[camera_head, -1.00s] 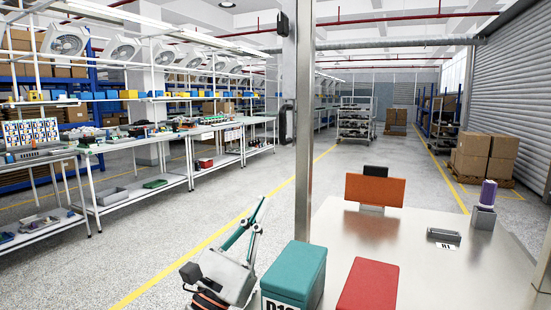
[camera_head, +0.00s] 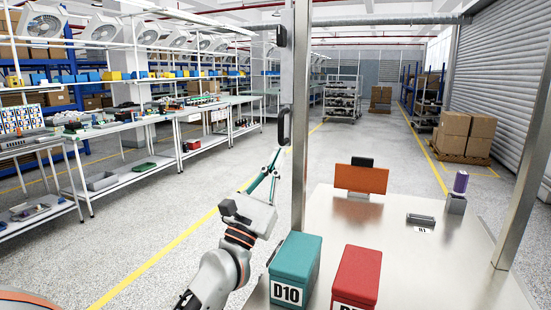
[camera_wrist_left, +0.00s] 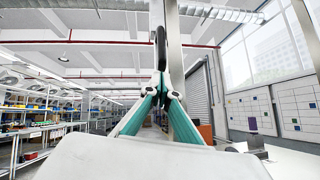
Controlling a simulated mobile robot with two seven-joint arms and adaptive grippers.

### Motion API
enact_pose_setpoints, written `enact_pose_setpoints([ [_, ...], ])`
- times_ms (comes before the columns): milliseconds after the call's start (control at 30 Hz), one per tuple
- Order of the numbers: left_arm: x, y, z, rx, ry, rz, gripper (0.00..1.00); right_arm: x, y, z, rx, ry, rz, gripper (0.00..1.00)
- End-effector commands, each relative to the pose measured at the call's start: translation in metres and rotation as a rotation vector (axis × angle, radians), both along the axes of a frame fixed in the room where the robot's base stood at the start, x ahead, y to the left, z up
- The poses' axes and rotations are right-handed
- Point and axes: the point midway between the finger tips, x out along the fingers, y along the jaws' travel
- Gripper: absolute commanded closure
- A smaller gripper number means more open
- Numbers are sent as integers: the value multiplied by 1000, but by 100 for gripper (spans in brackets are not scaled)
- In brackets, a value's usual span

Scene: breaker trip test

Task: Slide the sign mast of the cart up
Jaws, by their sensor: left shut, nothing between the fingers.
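The grey sign mast (camera_head: 287,80) of the cart stands upright along the cart's left post (camera_head: 300,170). A black handle (camera_head: 284,125) is on its lower part; its upper part runs out of the head view. My left gripper (camera_head: 277,152), with teal fingers, points up just below the handle. Its fingers are shut and empty. In the left wrist view the fingertips (camera_wrist_left: 161,82) meet below the black handle (camera_wrist_left: 160,48), in front of the mast and post. I cannot tell whether they touch the handle. My right gripper is not in view.
On the steel cart top (camera_head: 400,255) are a teal box (camera_head: 297,257) marked D10, a red box (camera_head: 356,277), an orange panel (camera_head: 361,179) and a purple item (camera_head: 461,181) in a holder. A second post (camera_head: 522,170) stands right. Workbenches (camera_head: 110,125) line the left; the floor between is clear.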

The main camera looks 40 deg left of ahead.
Motion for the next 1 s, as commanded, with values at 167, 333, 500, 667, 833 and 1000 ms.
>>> enact_pose_setpoints([
  [167, 0, 0, 1, 0, -1, 0, 100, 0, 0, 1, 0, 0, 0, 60],
  [333, -2, 0, 24, 2, -10, -1, 100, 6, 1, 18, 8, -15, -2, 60],
  [500, -3, 0, 52, 3, -13, 0, 100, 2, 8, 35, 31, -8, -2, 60],
  [667, -3, 0, 74, 2, -10, -1, 100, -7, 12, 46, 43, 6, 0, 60],
  [833, -2, 0, 91, 1, -6, 1, 100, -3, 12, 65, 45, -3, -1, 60],
  [1000, -1, 0, 95, 1, -3, 0, 100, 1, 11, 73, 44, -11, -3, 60],
])
